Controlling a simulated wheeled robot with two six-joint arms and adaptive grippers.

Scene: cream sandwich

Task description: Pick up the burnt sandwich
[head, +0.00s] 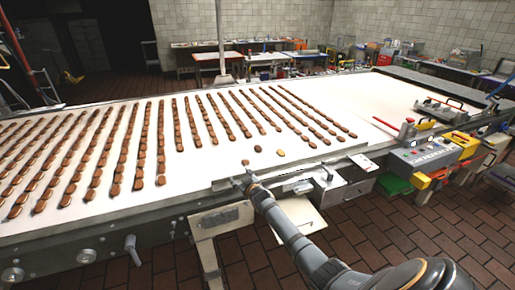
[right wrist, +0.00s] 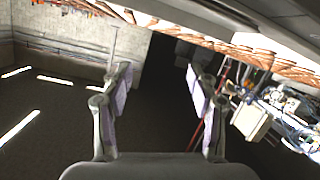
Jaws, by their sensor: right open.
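Rows of brown cream sandwiches (head: 140,161) lie on the white conveyor belt (head: 222,165). Three sandwiches lie apart near the belt's front edge: a reddish-brown one (head: 245,162), a dark brown one (head: 258,149) and a paler one (head: 281,153). They are too small to tell surely which is burnt. My right gripper (head: 239,181) is at the belt's front edge, just in front of the reddish-brown sandwich. In the right wrist view, it is open (right wrist: 157,82) with nothing between its fingers. My left gripper is out of view.
A metal ledge and box (head: 330,183) stand along the belt's front edge, right of my gripper. A control panel (head: 432,153) with coloured buttons is farther right. The belt between the loose sandwiches and the panel is mostly bare. Cluttered tables stand behind.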

